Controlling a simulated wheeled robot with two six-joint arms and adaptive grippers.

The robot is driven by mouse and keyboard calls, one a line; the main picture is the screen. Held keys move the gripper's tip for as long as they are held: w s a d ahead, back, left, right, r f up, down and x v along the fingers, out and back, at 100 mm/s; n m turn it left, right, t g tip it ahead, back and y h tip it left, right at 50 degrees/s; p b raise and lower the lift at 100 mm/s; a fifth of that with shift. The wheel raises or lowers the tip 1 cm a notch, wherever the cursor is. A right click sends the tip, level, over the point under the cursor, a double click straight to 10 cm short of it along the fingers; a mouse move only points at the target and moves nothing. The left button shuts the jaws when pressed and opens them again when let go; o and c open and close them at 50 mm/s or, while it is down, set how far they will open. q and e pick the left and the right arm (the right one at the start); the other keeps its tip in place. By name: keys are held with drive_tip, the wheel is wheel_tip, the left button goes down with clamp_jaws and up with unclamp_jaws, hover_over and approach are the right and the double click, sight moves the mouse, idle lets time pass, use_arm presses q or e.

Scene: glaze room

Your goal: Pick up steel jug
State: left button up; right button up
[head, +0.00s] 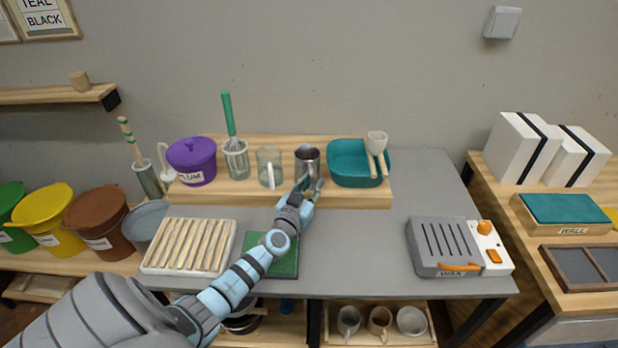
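The steel jug (307,158) stands upright on the raised wooden shelf at the back of the grey table, between a clear glass jug and a teal tub. My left gripper (309,184) reaches up to the front of the steel jug, and its fingers overlap the jug's lower part in the picture. I cannot tell whether the fingers touch the jug or its handle, or whether they are open or shut. The jug's lower front is partly hidden by the gripper. My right gripper is not in view.
On the wooden shelf (220,191), the glass jug (269,160) stands close left and the teal tub (346,168) with a white scoop close right. A green-handled brush in a ribbed holder (236,160) and a purple bucket (191,168) stand further left.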

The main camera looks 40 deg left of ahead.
use_arm(q)
drive_tip(key=shift+r, duration=0.1)
clamp_jaws()
drive_tip(key=shift+r, duration=0.1)
idle(0.3)
